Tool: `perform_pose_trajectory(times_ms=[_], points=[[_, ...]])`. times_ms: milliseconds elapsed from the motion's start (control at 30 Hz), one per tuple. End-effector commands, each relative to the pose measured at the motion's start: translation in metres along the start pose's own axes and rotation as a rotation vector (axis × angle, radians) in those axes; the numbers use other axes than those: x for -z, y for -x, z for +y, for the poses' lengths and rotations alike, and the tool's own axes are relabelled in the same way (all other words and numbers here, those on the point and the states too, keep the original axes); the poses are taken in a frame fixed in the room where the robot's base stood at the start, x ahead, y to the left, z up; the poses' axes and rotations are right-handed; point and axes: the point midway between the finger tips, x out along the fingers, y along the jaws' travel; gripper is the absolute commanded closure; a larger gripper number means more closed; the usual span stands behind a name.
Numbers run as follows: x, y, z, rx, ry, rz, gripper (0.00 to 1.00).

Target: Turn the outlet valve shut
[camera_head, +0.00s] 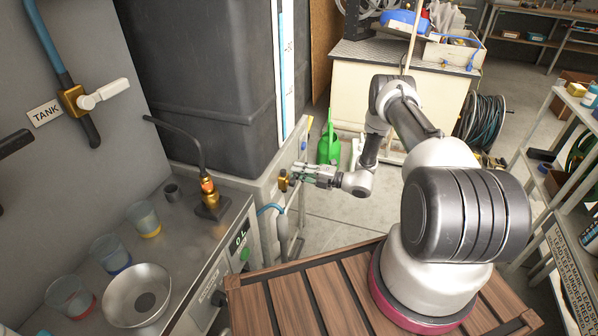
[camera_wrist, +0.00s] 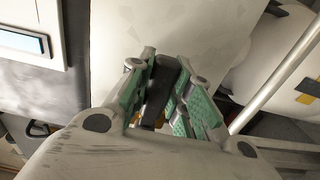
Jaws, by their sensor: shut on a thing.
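A small brass valve (camera_head: 283,184) sits low on the pale stand under the dark tank in the head view. My gripper (camera_head: 299,174) reaches it from the right. In the wrist view my gripper (camera_wrist: 170,68) has its green pads closed on both sides of a dark handle (camera_wrist: 162,88). A bit of brass (camera_wrist: 150,123) shows below the handle, mostly hidden by the fingers. The handle's exact angle cannot be told in the head view.
A second brass valve (camera_head: 72,100) with a white lever and a TANK label (camera_head: 44,112) is on the grey wall at left. A steel counter (camera_head: 180,215) holds several cups and a funnel bowl (camera_head: 138,294). A green watering can (camera_head: 329,146) stands behind my gripper. Shelving (camera_head: 560,200) is at right.

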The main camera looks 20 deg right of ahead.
Motion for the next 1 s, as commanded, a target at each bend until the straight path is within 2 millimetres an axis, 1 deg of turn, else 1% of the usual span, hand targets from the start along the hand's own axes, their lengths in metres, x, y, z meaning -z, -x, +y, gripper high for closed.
perform_pose_trajectory(times_ms=[267, 300, 367, 400, 767, 867, 1000], points=[[0.000, 0.001, -0.001, 0.003, -0.004, -0.002, 1.00], [0.000, 0.001, -0.001, 0.003, -0.004, -0.002, 0.76], [0.000, 0.001, -0.001, 0.003, -0.004, -0.002, 0.65], [0.000, 0.001, -0.001, 0.003, -0.004, -0.002, 0.58], [0.000, 0.003, -0.001, 0.001, -0.002, -0.001, 0.57], [-0.001, 0.014, 0.000, 0.001, -0.003, -0.003, 0.57], [-0.001, 0.042, -0.001, 0.001, -0.003, -0.006, 0.57]])
